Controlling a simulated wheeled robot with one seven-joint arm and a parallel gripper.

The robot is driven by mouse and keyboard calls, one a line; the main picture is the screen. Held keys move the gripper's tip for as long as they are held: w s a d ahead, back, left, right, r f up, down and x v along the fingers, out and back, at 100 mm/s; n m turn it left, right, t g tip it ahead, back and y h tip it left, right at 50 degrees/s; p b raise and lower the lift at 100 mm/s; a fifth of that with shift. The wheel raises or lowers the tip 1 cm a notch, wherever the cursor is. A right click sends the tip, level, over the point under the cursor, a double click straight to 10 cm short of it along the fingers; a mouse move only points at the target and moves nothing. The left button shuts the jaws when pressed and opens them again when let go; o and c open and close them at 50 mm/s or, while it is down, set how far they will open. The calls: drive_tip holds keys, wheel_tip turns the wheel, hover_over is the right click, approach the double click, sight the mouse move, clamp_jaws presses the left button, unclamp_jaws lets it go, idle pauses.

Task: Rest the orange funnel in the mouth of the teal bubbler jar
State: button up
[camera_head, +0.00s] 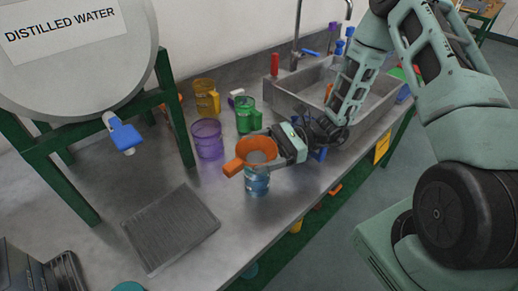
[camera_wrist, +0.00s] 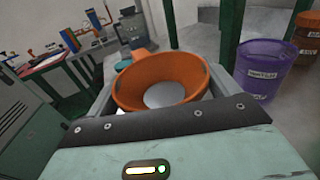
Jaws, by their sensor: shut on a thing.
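The orange funnel (camera_head: 257,149) has a wide bowl and a tab on its left side. It also shows in the wrist view (camera_wrist: 160,82), wide mouth up, between my two fingers. My gripper (camera_head: 262,162) is shut on the funnel from the right. A clear blue-teal jar (camera_head: 257,184), apparently the bubbler jar, stands on the counter directly below the funnel in the head view. The funnel and fingers cover the jar's mouth. I cannot tell whether the funnel's stem is inside the mouth or above it.
Purple (camera_head: 208,139), green (camera_head: 245,115) and yellow (camera_head: 206,96) cups stand behind the jar. A grey drain mat (camera_head: 171,228) lies to the left, below the distilled water tank (camera_head: 75,45) and its blue tap. A sink (camera_head: 330,85) is behind my arm. The counter's front edge is close to the jar.

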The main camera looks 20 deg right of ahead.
sight(275, 147)
drive_tip(key=o, duration=0.8)
drive_tip(key=shift+c, duration=0.2)
drive_tip(key=shift+s+d+r+b, duration=0.1)
drive_tip(key=shift+d+b, duration=0.2)
drive_tip(key=shift+d, duration=0.95)
drive_tip(key=shift+s+d+f+b, duration=0.1)
drive_tip(key=shift+d+b, duration=0.15)
drive_tip(key=shift+d, duration=1)
drive_tip(key=shift+s+d+r+b, duration=0.1)
drive_tip(key=shift+d+b, duration=0.2)
drive_tip(key=shift+d, duration=0.95)
